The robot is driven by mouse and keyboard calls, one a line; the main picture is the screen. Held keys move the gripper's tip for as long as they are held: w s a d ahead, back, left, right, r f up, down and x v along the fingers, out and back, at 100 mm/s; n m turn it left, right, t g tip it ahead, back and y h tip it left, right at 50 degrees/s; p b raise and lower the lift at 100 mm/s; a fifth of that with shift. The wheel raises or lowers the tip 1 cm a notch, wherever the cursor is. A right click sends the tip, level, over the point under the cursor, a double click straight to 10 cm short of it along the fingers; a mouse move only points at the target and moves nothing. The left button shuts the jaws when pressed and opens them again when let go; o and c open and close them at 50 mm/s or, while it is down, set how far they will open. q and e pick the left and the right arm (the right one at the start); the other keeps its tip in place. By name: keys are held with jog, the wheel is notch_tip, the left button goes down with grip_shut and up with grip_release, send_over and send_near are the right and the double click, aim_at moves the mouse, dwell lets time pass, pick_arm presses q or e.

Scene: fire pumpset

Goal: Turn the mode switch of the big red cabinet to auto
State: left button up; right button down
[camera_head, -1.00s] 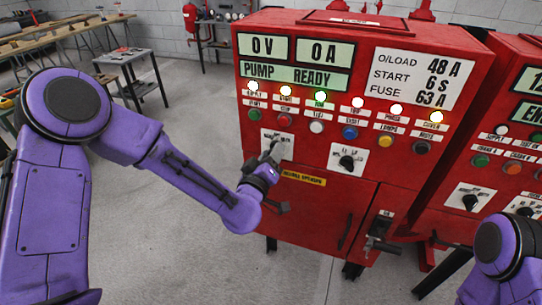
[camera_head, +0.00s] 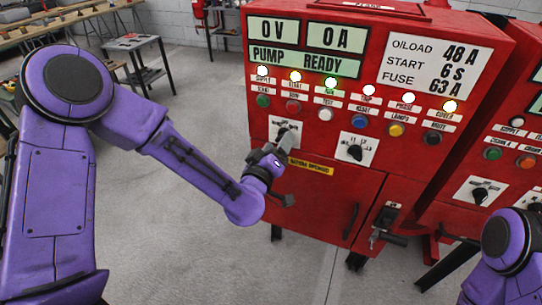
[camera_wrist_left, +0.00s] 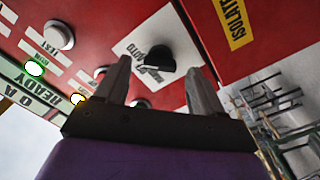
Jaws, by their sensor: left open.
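The big red cabinet (camera_head: 318,200) fills the middle of the head view. Its mode switch (camera_head: 284,134) is a black knob on a white plate at the lower left of the panel. In the left wrist view the knob (camera_wrist_left: 160,58) stands on the white plate, with AUTO lettering beside it. My left gripper (camera_head: 285,150) is just below and right of the knob in the head view, hiding part of the plate. In the left wrist view its fingers (camera_wrist_left: 162,84) are spread and empty, the knob showing beyond and between the tips. Contact cannot be told. My right gripper is out of view.
A second black rotary switch (camera_head: 355,152) sits to the right on the same panel, below rows of lamps and buttons. Another red cabinet (camera_head: 510,130) stands at right.

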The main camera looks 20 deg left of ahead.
pick_arm(q)
jog(key=s+p, duration=0.4)
jog(key=s, duration=0.5)
jog(key=shift+a, duration=0.2)
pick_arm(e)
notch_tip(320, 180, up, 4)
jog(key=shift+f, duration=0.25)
